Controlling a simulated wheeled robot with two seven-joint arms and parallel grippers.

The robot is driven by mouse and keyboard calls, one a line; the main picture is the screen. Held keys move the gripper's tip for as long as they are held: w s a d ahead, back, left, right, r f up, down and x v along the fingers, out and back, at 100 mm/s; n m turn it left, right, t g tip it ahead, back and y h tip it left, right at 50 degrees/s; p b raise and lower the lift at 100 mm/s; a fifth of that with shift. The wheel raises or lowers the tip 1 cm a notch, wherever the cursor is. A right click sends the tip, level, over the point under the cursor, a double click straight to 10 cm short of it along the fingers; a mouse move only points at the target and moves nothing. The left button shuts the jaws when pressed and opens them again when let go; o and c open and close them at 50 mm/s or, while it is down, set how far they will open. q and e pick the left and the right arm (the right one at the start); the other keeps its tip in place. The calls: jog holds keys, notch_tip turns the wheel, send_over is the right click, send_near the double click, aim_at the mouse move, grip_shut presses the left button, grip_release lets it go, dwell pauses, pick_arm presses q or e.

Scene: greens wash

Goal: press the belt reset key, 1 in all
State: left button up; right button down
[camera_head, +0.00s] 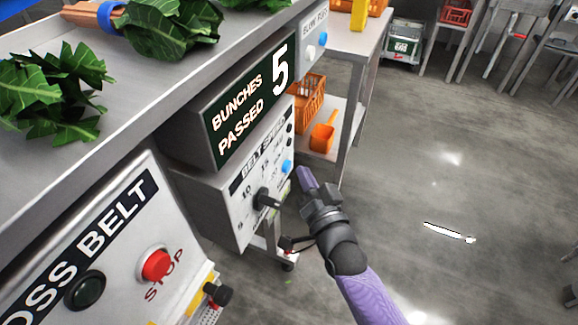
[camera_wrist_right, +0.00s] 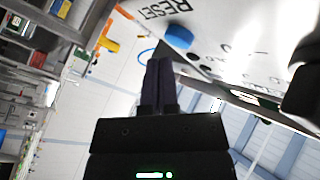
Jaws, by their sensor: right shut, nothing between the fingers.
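The belt reset key is a round blue button (camera_wrist_right: 179,36) beside the word RESET in the right wrist view. In the head view the blue button (camera_head: 287,166) is on the right part of the belt speed panel (camera_head: 238,209), above a black knob (camera_head: 267,199). My right gripper (camera_head: 303,175) is shut and empty, just to the right of the panel. In the right wrist view its closed fingers (camera_wrist_right: 159,66) point up, with their tips below and left of the blue button, seemingly apart from it. My left gripper is not in view.
A counter display (camera_head: 246,98) reads 5 above the speed panel. Leafy bunches (camera_head: 55,92) lie on the belt. Open floor (camera_head: 450,180) is to the right.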

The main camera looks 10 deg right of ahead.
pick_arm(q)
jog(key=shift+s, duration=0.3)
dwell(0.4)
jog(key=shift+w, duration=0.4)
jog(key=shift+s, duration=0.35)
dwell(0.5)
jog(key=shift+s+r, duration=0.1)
pick_arm(e)
jog(key=shift+a, duration=0.1)
jog(key=shift+w+a, duration=0.2)
jog(key=shift+a, duration=0.05)
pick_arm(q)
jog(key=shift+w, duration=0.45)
pick_arm(e)
jog(key=shift+w+a, duration=0.15)
